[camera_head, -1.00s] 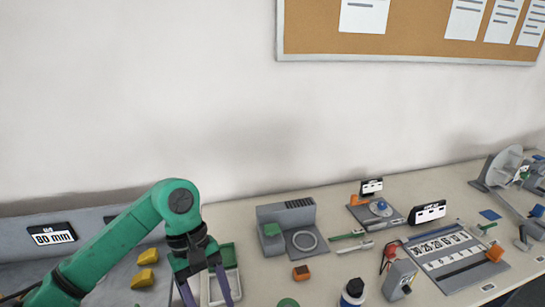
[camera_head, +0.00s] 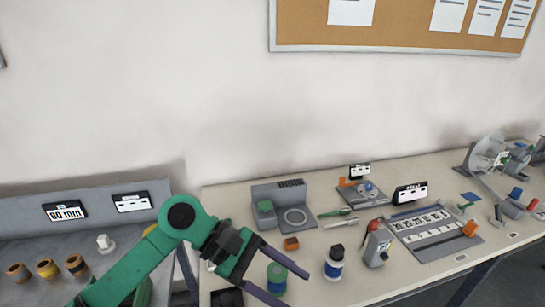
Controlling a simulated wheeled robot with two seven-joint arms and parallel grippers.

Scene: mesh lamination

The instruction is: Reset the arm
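My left gripper (camera_head: 266,268) comes in from the lower left on a green arm. Its two dark purple fingers are spread apart, pointing right and down, in front of the table's left front part. I see nothing held between them. A small jar with a green top (camera_head: 277,278) shows between or behind the fingers; I cannot tell its distance from them. My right gripper is not in the view.
The wall behind is bare below a corkboard (camera_head: 400,40).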

